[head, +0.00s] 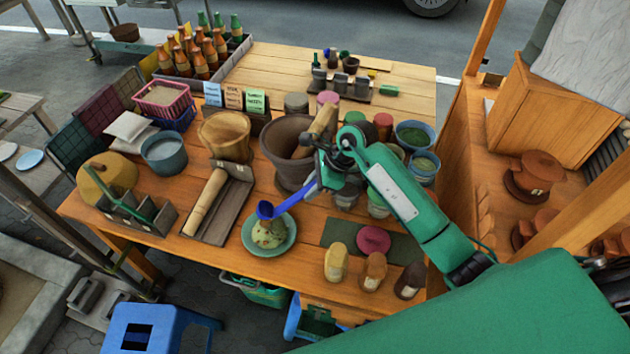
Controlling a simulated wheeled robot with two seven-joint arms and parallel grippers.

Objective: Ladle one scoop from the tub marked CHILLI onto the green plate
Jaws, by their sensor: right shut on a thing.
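My right gripper (322,178) is shut on the handle of a blue ladle (285,204). The ladle's bowl (265,210) hangs over the upper left part of the green plate (247,238), close to a greenish mound (268,235) on it. I cannot tell whether the bowl touches the mound or holds anything. Several grey tubs (377,207) stand partly hidden behind and beneath my right arm. Their markings are too small or hidden to read, so I cannot tell which is CHILLI. My left gripper is not in view.
A large mortar (284,140) with a wooden pestle (322,122) stands behind the gripper. A wooden pestle-like roller (207,203) lies in a tray left of the plate. A pink lid (373,240) and several small shakers (336,262) stand right of the plate.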

